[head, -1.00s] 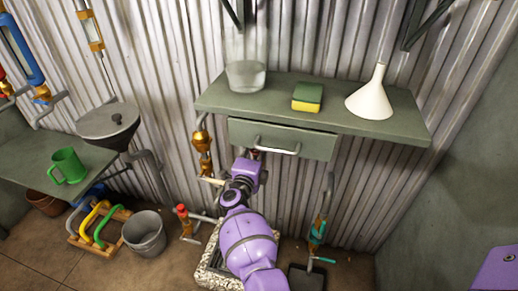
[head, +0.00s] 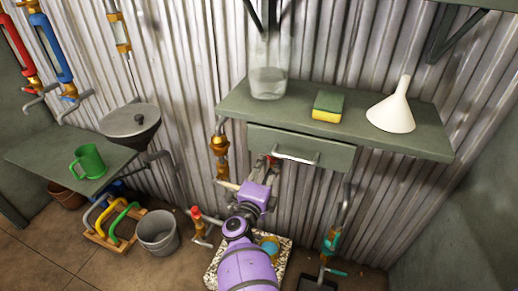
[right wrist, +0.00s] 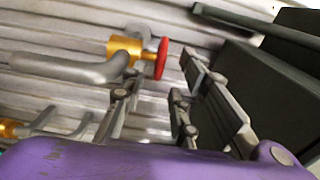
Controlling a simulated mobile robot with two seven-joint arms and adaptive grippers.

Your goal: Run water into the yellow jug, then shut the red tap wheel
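The red tap wheel (right wrist: 161,58) sits on a brass valve (right wrist: 124,47) with a grey pipe in the right wrist view. In the head view a small red part (head: 273,161) shows under the drawer, just beyond my right gripper (head: 265,177). In the right wrist view the fingers of this gripper (right wrist: 165,80) are apart and nothing is between them; the wheel is by their tips. A yellow and teal object (head: 269,246), perhaps the yellow jug, stands in the speckled trough (head: 281,262), partly hidden by my right arm. Whether water runs cannot be seen. My left gripper is out of view.
A shelf (head: 435,147) with a drawer (head: 335,155) overhangs the valve. It bears a glass vessel (head: 268,84), a sponge (head: 328,105) and a white funnel (head: 393,110). Left are a green mug (head: 89,161), a bucket (head: 157,232) and another red-topped tap (head: 196,212).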

